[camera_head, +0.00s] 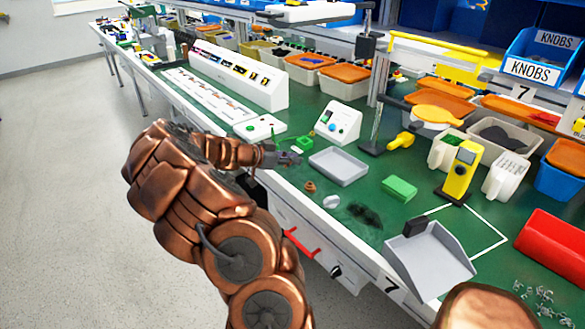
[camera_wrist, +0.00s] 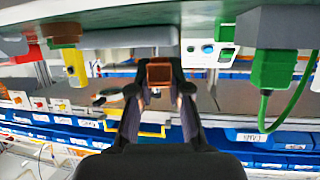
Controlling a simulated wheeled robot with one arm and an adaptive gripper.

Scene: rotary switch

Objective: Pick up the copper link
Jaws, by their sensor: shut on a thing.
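The copper link (camera_wrist: 159,74) shows in the wrist view as a small square copper-coloured piece between my fingertips. My gripper (camera_wrist: 159,88) is shut on it, with a dark finger on each side. In the head view my gripper (camera_head: 284,158) is above the near edge of the green bench top (camera_head: 325,225), left of the grey tray. The link cannot be made out clearly there.
The grey tray (camera_head: 338,167), a green block (camera_head: 399,188) and a small brown piece (camera_head: 310,187) are on the bench. A white control box (camera_head: 338,123) stands behind. A green connector with cable (camera_wrist: 272,72) is at right in the wrist view.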

